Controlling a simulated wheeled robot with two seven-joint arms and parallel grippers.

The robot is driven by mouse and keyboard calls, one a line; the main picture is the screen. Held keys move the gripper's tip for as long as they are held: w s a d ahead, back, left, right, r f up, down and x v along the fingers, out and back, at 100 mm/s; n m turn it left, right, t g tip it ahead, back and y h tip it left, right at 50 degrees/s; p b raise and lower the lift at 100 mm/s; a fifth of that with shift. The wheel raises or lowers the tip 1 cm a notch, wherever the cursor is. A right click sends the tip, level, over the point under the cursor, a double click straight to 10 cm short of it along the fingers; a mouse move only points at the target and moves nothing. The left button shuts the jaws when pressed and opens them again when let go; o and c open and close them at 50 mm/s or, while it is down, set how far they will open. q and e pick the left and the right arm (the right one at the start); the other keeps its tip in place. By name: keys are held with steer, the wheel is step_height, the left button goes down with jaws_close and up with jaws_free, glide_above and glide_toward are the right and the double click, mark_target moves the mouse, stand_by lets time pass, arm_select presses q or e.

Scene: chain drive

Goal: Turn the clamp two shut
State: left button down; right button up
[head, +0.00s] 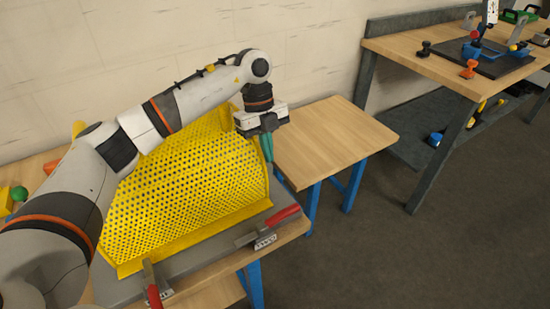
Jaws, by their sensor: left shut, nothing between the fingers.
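A yellow perforated guard (190,190) sits on a grey base plate (190,257) on the wooden table. Two clamps with red handles are at the plate's front edge. One clamp (265,240) is at the right, its red handle lying low and pointing right. The other clamp (154,290) is at the front left, its red handle pointing toward me, partly cut off by the picture's bottom edge. I cannot tell which is clamp two. My left gripper (268,152) points down, shut and empty, beside the guard's right end, above and behind the right clamp. My right gripper is not in view.
A lower wooden side table (335,135) with blue legs is clear. A workbench (440,65) at the upper right carries a fixture and orange and black clamps. A green ball (19,193) is at the far left. My left arm hides part of the guard.

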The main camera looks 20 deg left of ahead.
mark_target(282, 216)
arm_select(q)
steer(key=p+x, duration=0.1)
steer(key=x, duration=0.8)
steer(key=shift+s+d+p, duration=0.6)
steer(key=shift+s+d, duration=0.25)
steer(key=shift+d, duration=0.3)
steer(key=shift+s+d+f, duration=0.15)
steer(key=shift+s+d, duration=0.15)
steer(key=shift+d, duration=0.1)
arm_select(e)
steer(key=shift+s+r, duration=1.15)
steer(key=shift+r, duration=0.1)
arm_select(q)
steer(key=shift+s+d, duration=0.1)
steer(key=shift+d, duration=0.05)
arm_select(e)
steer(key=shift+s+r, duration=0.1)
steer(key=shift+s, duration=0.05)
